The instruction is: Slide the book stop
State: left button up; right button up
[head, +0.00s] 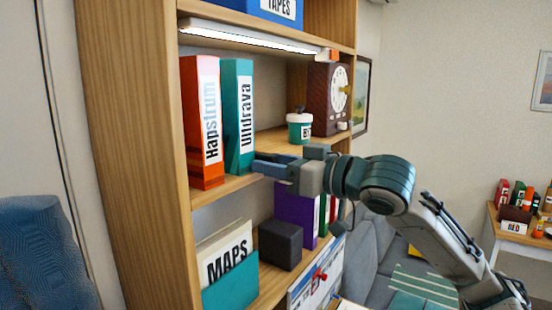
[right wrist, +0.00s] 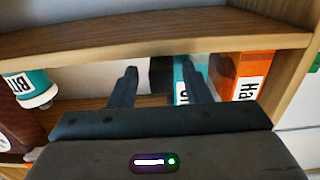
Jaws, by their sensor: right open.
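Two books stand upright on the middle shelf: an orange "Hapstrum" (head: 203,120) and a teal "Ulldrava" (head: 238,115). In the right wrist view the orange book (right wrist: 238,75) and the teal book (right wrist: 190,78) also show. A dark upright piece (right wrist: 161,76), perhaps the book stop, stands next to the teal book there; I cannot make it out in the head view. My right gripper (head: 256,163) is open at the shelf's front edge, just right of the teal book. In the wrist view its fingers (right wrist: 159,68) are spread, with the dark piece between them. My left gripper is not in view.
Below are a teal "MAPS" holder (head: 230,285), a dark block (head: 281,245) and a purple book (head: 297,212). The shelf board above (right wrist: 150,38) is close to the fingers.

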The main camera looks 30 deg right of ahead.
jog(key=shift+c, duration=0.2)
grip_shut()
jog(key=w+d+b, duration=0.4)
jog(key=d, duration=0.6)
jog(key=shift+w+d+b, duration=0.15)
jog(key=shift+d+b, duration=0.05)
jog(key=shift+b, duration=0.15)
jog(key=shift+o, duration=0.2)
grip_release()
